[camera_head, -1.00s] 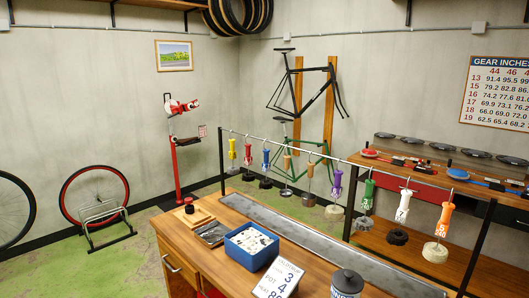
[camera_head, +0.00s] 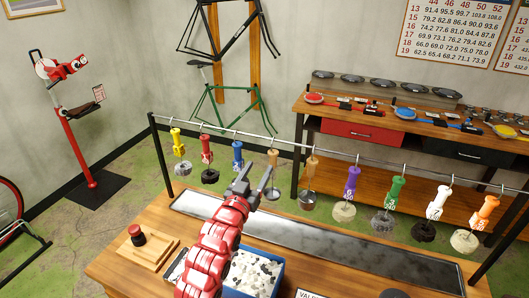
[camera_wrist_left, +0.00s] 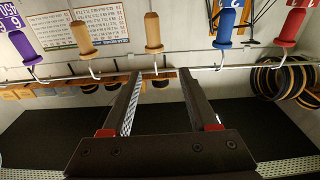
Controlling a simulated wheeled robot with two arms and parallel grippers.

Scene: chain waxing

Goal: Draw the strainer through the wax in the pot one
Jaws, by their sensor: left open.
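Two tools with plain wooden handles hang side by side from the rail in the head view. The left wooden-handled tool (camera_head: 273,159) has its lower end partly hidden by my gripper. The right wooden-handled tool (camera_head: 312,166) ends in a grey metal cup (camera_head: 308,201). I cannot tell which one is the strainer. My left gripper (camera_head: 253,181) is open and empty, just left of the left handle. In the left wrist view, one wooden handle (camera_wrist_left: 152,31) lines up between the open fingers (camera_wrist_left: 160,78); the other (camera_wrist_left: 82,38) is left of them. I cannot make out pot one. My right gripper is out of view.
Coloured-handled tools hang along the rail (camera_head: 341,152), including blue (camera_head: 238,154) and purple (camera_head: 352,180) neighbours. Below lie a long grey metal strip (camera_head: 330,247) and a blue box (camera_head: 275,274) of pale pieces. A second bench (camera_head: 335,112) stands behind.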

